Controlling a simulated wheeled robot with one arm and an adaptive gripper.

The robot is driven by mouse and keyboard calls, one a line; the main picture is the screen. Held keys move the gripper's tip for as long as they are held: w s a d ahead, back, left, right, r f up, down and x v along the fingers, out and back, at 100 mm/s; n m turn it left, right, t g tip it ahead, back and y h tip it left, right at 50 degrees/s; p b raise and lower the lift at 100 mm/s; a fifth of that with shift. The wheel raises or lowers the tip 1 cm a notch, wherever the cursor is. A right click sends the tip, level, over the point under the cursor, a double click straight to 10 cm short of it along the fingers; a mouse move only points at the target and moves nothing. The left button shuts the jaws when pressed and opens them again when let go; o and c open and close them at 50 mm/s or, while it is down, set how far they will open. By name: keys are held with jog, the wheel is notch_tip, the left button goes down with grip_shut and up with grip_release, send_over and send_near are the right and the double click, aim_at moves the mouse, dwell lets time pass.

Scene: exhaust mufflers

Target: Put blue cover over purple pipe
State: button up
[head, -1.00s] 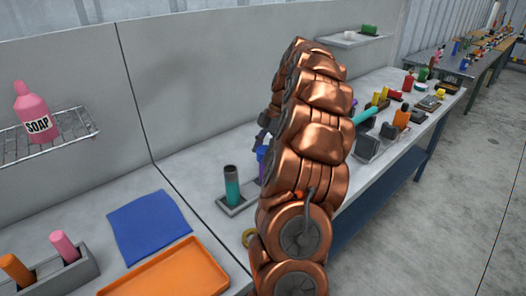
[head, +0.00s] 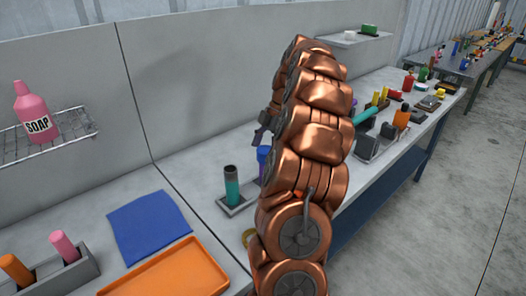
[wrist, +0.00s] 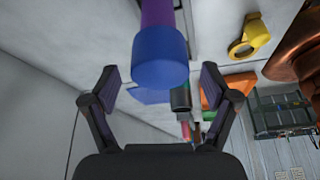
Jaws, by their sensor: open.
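The purple pipe (wrist: 157,12) stands upright on the bench, and the blue cover (wrist: 160,58) sits over its end. In the head view the blue cover (head: 263,152) and the purple pipe (head: 263,169) show just left of my arm, which hides part of them. My gripper (wrist: 160,80) is open and empty in the wrist view, with its fingers wide apart on either side of the cover's line and not touching it. In the head view only a dark part of my gripper (head: 262,132) shows above the cover.
A teal pipe with a dark top (head: 231,186) stands left of the purple one. A blue cloth (head: 148,226), an orange tray (head: 165,276) and a grey holder with pipes (head: 56,280) lie nearer. A yellow ring (wrist: 250,36) lies close by. The wall panel stands behind the bench.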

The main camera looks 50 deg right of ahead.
jog(key=shift+v, duration=3.3)
jog(key=shift+r, duration=0.1)
jog(key=a+m, duration=0.1)
jog(key=a, duration=0.3)
jog(key=w+a+r+m+g, duration=0.1)
jog(key=a, duration=0.4)
jog(key=a+r+m, duration=0.1)
jog(key=a, duration=0.3)
jog(key=shift+w+a, duration=0.15)
jog(key=shift+a, duration=0.25)
jog(key=s+a+m+g+h+p, duration=0.1)
jog(key=s+a+m, duration=0.35)
jog(key=a, duration=0.85)
jog(key=s+a+f+m+h, duration=0.1)
jog(key=s+a+f+m, duration=0.1)
jog(key=s, duration=0.5)
jog(key=s+a+f+m+g+h, duration=0.1)
jog(key=s+a+f+m, duration=0.1)
jog(key=s+a, duration=0.3)
jog(key=s+a+f+m+h+p, duration=0.1)
jog(key=s+a+f, duration=0.3)
jog(key=s, duration=0.4)
jog(key=shift+s+a+f+m, duration=0.3)
jog(key=shift+s+a+m, duration=0.05)
jog(key=shift+m, duration=0.2)
jog(key=shift+c, duration=0.3)
